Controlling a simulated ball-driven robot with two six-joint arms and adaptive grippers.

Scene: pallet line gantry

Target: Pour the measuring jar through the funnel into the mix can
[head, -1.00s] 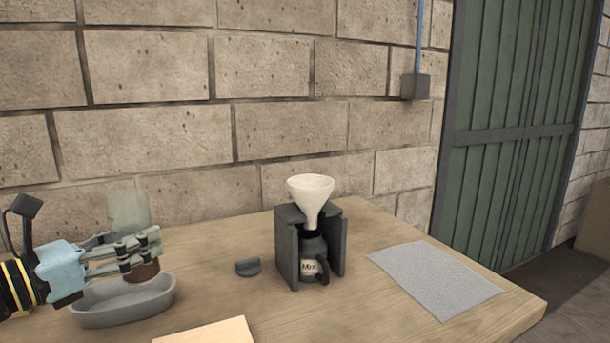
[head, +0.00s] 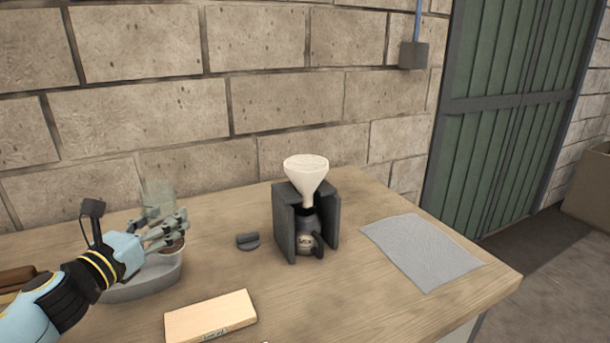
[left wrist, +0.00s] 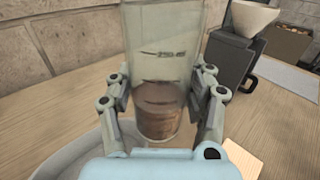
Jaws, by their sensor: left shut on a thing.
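The measuring jar (left wrist: 160,60) is clear, with dark marks on its wall and brown contents low down. It stands upright between the fingers of my left gripper (head: 168,232), which is shut on it; in the head view the jar (head: 156,198) shows faintly above the grey tray. The white funnel (head: 306,176) sits on a dark stand (head: 284,222), its spout down over the mix can (head: 307,236). The can is dark with a pale label and stands inside the stand. The funnel also shows in the left wrist view (left wrist: 252,16). My right gripper is out of view.
A grey oval tray (head: 140,289) lies below my left gripper. A small dark piece (head: 248,241) lies between tray and stand. A wooden block (head: 210,317) lies in front, and a grey mat (head: 420,252) to the right. A brick wall (head: 150,100) rises behind the table.

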